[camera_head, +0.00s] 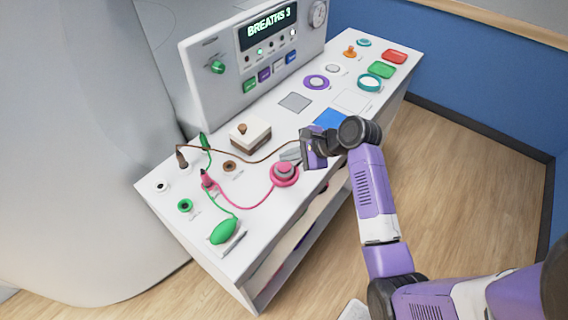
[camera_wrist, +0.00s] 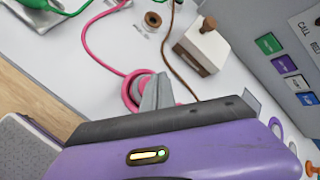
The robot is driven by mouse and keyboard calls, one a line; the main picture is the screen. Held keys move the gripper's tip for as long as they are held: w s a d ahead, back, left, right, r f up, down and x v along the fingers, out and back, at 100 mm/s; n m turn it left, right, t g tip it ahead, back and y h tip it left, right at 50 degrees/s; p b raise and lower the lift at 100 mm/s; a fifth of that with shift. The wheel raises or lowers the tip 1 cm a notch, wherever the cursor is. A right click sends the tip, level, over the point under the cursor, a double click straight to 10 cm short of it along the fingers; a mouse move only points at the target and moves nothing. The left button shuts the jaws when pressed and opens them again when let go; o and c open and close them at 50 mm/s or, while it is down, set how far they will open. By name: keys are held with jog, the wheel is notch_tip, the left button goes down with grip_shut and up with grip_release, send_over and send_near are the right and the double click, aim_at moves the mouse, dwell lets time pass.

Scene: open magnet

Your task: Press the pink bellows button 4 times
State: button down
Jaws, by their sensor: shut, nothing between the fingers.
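The pink bellows button (camera_head: 284,173) sits near the front edge of the white console top, with a pink hose running left from it. My gripper (camera_head: 289,156) is shut and empty, its fingertips at the button's far side in the head view. In the wrist view the grey fingertips (camera_wrist: 160,92) overlap the button (camera_wrist: 130,92) and hide part of it. I cannot tell whether they touch it. The display (camera_head: 268,24) on the upright panel reads "BREATHS 3".
A green bulb (camera_head: 224,231) lies at the front left. A blue square (camera_head: 331,119) lies near my wrist. Coloured pads and rings fill the right end.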

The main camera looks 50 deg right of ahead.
aim_at(287, 166)
notch_tip(287, 166, up, 2)
jog(key=shift+r+p, duration=0.25)
jog(key=shift+p, duration=0.95)
jog(key=shift+r, duration=1.1)
dwell(0.5)
